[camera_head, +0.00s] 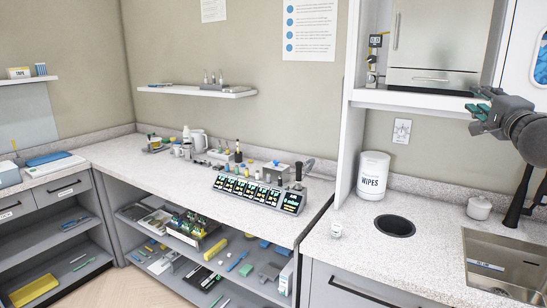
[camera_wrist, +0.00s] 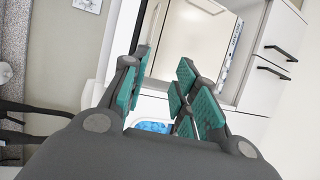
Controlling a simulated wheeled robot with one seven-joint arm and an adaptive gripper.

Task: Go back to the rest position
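My gripper (camera_head: 478,108) is raised at the right of the head view, in front of the shelf under the steel autoclave (camera_head: 432,45). It points left, with dark grey fingers and teal pads. In the wrist view my gripper (camera_wrist: 163,88) has its fingers spread apart, with nothing held between them. A white-framed blue patch (camera_wrist: 155,127) shows behind the fingers, apart from them as far as I can tell.
Below my gripper are a sink (camera_head: 500,265), a small lidded white jar (camera_head: 479,207), a round counter hole (camera_head: 394,226) and a wipes tub (camera_head: 373,175). A labelled control panel (camera_head: 258,192) stands on the left counter. White drawers (camera_wrist: 268,65) show in the wrist view.

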